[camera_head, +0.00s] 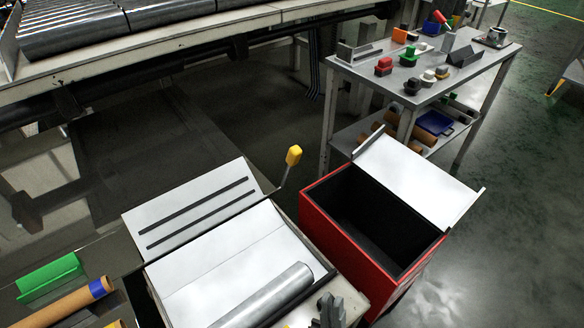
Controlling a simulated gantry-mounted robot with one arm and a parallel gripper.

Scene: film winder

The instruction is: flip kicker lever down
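The kicker lever appears to be the thin rod with a yellow knob (293,155) at the back right corner of the film winder (222,262). The rod rises from the winder and leans to the right, with the knob at its upper end. The winder has a white sloped panel with two dark slots (197,212) and a grey roller (270,297) in its white bed. My gripper is not in view, and nothing touches the lever.
An open red bin (345,252) with a raised light flap (420,178) stands right of the winder. A dark grey knob-like part (328,312) is at the bottom edge. Cardboard tubes (65,303) lie at left. A table (430,75) with small parts stands behind.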

